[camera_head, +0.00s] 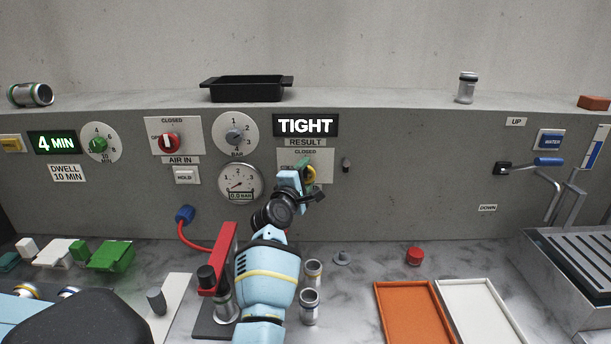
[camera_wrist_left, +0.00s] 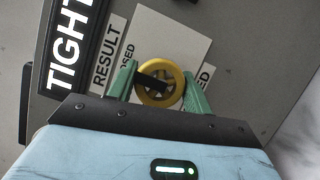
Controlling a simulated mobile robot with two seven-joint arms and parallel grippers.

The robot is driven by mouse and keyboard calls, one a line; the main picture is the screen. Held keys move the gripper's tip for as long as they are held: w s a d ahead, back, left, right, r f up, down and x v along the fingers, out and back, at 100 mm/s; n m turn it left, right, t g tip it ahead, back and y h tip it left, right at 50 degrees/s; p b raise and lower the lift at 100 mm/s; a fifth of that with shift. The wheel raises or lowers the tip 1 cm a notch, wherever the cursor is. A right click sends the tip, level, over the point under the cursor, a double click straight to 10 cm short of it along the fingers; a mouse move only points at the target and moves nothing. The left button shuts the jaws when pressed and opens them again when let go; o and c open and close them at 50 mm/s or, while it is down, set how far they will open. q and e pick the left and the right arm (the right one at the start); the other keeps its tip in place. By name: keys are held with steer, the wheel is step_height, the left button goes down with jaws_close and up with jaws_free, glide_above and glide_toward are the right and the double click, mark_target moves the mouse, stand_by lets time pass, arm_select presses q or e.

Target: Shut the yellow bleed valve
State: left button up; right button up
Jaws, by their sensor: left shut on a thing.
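The yellow bleed valve (camera_head: 309,174) is a round handwheel with a dark bar across it, on a white plate marked CLOSED on the grey panel, below the RESULT label. In the head view my left gripper (camera_head: 308,183) reaches up to it and partly hides it. In the left wrist view the valve (camera_wrist_left: 153,90) sits between the green fingers of my left gripper (camera_wrist_left: 157,92), which are shut on its rim from both sides. The second word on the plate is partly hidden. My right gripper is not seen.
A display above the valve reads TIGHT (camera_head: 305,125). The pressure gauge (camera_head: 239,184) beside it shows 0.0 BAR. A red clamp stand (camera_head: 222,258) and metal cylinders (camera_head: 309,305) stand below, close to my left arm. Orange (camera_head: 380,288) and white trays (camera_head: 442,286) lie to the right.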

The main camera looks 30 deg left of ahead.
arm_select(q)
steer(key=o, duration=1)
steer(key=shift+s, duration=0.1)
steer(key=shift+s+d+f, duration=0.1)
steer(key=shift+s+d, duration=0.15)
steer(key=shift+s, duration=1)
steer(key=shift+s+d+f, duration=0.1)
steer(key=shift+s+d, duration=0.1)
steer(key=shift+s, duration=1.05)
steer(key=shift+s+d+f, duration=0.1)
steer(key=shift+s+d, duration=0.15)
steer(key=shift+s, duration=1)
